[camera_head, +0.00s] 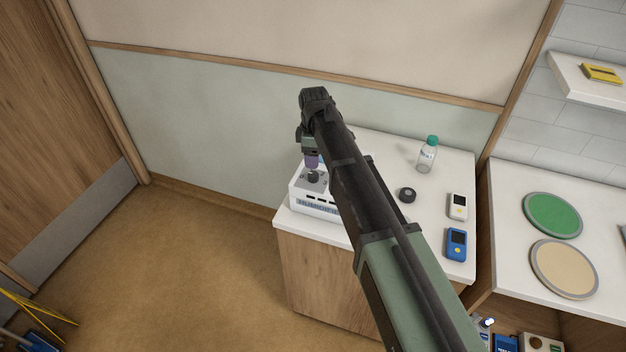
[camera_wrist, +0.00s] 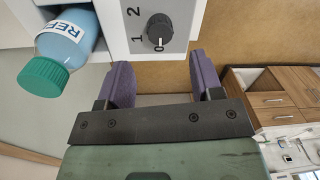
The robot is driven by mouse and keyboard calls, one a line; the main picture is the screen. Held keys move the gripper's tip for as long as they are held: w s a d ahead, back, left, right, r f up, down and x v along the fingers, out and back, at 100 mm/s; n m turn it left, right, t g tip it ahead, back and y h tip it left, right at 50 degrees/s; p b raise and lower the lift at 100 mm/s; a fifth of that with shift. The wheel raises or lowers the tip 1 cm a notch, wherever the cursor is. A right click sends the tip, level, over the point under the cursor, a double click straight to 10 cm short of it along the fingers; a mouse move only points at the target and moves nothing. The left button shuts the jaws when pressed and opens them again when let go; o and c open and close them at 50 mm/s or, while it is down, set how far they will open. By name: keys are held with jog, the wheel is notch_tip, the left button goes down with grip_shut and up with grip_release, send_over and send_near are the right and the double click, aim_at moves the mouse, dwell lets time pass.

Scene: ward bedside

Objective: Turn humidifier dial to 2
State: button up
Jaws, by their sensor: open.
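The white humidifier (camera_head: 316,207) stands at the left front of the bedside cabinet, partly hidden by my arm. Its dark round dial (camera_head: 314,177) sits on a grey panel on top. In the wrist view the dial (camera_wrist: 159,30) shows with the marks 0, 1 and 2 around it; a small pale mark on the knob seems to face the 0. My gripper (camera_head: 312,160) is just above the dial, pointing down. In the wrist view my gripper (camera_wrist: 160,62) is open, its purple fingers apart with nothing between them; the dial appears beyond the fingertips.
A blue bottle (camera_wrist: 75,38) with a green cap is beside the dial panel. On the cabinet top (camera_head: 380,152) are a clear bottle (camera_head: 427,157), a black round piece (camera_head: 407,195), a white device (camera_head: 458,206) and a blue device (camera_head: 456,244). A wall stands behind.

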aim_at(313, 174)
notch_tip(313, 174, down, 7)
jog(key=b, duration=0.5)
jog(key=shift+s, duration=0.15)
jog(key=shift+r, duration=0.15)
jog(key=c, duration=0.9)
